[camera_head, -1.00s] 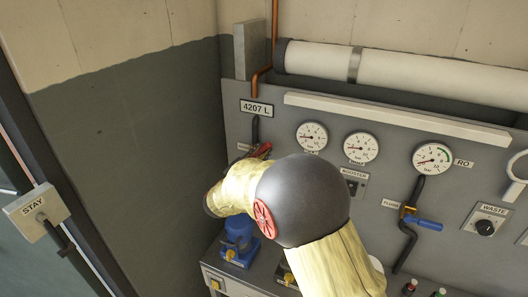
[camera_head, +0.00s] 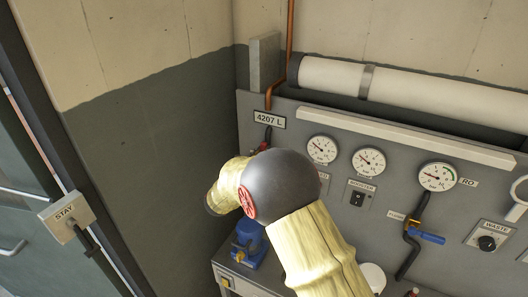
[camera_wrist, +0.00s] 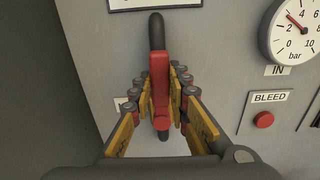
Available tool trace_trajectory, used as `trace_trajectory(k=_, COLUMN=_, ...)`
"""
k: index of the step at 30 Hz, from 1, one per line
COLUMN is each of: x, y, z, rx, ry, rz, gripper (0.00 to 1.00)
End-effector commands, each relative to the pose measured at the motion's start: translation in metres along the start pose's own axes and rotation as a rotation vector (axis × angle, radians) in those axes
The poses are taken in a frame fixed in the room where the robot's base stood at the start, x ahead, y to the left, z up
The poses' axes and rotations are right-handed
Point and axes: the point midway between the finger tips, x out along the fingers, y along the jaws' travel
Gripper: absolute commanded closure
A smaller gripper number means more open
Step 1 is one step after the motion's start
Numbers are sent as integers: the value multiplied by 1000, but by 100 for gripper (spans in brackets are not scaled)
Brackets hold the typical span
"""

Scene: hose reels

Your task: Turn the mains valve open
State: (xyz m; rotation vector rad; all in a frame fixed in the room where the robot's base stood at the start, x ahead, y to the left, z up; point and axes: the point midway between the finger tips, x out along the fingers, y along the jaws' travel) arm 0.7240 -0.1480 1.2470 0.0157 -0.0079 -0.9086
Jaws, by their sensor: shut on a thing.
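The mains valve's red lever handle (camera_wrist: 160,90) stands upright in the wrist view, in line with the black pipe (camera_wrist: 156,32) behind it. My gripper (camera_wrist: 162,84) is shut on the lever, with its yellow-and-grey fingers on both sides of it. In the head view only a small red part of the lever (camera_head: 264,146) shows, below the 4207 L sign (camera_head: 269,119). My own arm hides the rest of the valve and the gripper there.
An IN gauge (camera_wrist: 296,29) and a red BLEED button (camera_wrist: 264,120) sit to the lever's right. In the head view, further right, are more gauges, a booster switch (camera_head: 357,198) and a blue-handled flush valve (camera_head: 427,237). A blue device (camera_head: 250,243) stands below my arm.

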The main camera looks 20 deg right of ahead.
Motion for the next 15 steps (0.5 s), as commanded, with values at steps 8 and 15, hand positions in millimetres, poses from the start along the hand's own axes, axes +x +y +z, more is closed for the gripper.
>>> trace_trajectory(k=8, x=0, y=3, z=-1, rx=-35, ry=2, rz=2, gripper=100)
trace_trajectory(k=15, x=0, y=3, z=-2, rx=-36, ry=2, rz=2, gripper=100)
